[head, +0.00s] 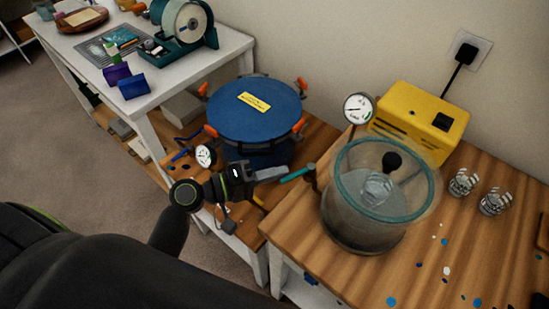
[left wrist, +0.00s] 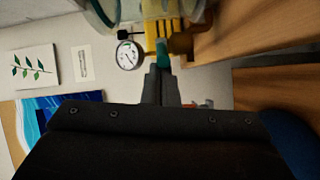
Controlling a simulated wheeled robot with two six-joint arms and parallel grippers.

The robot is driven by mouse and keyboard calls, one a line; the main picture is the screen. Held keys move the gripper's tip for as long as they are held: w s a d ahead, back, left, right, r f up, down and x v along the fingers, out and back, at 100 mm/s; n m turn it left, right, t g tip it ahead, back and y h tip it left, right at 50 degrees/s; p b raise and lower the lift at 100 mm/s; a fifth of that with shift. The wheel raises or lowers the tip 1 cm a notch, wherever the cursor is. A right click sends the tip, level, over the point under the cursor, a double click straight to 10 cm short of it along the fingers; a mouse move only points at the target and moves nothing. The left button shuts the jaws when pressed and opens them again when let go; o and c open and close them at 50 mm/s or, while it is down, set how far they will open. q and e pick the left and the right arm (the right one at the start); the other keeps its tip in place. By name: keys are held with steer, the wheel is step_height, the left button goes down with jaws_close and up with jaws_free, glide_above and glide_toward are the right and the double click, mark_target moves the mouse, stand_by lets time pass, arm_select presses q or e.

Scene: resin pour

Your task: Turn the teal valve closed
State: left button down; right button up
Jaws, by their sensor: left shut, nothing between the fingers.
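The teal valve handle (head: 297,173) sticks out to the left of the clear chamber (head: 345,215), which has a teal rim and stands on the wooden bench. In the left wrist view the teal handle (left wrist: 163,57) shows just beyond my fingertips, with a brownish valve body (left wrist: 181,44) beside it. My left gripper (head: 284,171) is shut and empty, its tips at or very near the handle's free end. In the left wrist view its fingers (left wrist: 160,74) are together; I cannot tell if they touch the handle. My right gripper is not in view.
A yellow pump (head: 420,122) and a dial gauge (head: 358,108) stand behind the chamber. Two glass jars (head: 463,183) are at the right. A blue-lidded pot (head: 255,108) with orange clamps stands on a lower surface behind my gripper. A white table (head: 170,85) holds tools and boxes.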

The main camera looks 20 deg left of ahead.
arm_select(q)
steer(key=shift+s+d+n+t+y, duration=0.9)
steer(key=shift+s+n+t+y, duration=0.1)
steer(key=shift+t+y, duration=0.1)
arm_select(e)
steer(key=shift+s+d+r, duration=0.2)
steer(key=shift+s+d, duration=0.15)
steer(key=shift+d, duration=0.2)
arm_select(q)
steer(key=shift+w, duration=0.1)
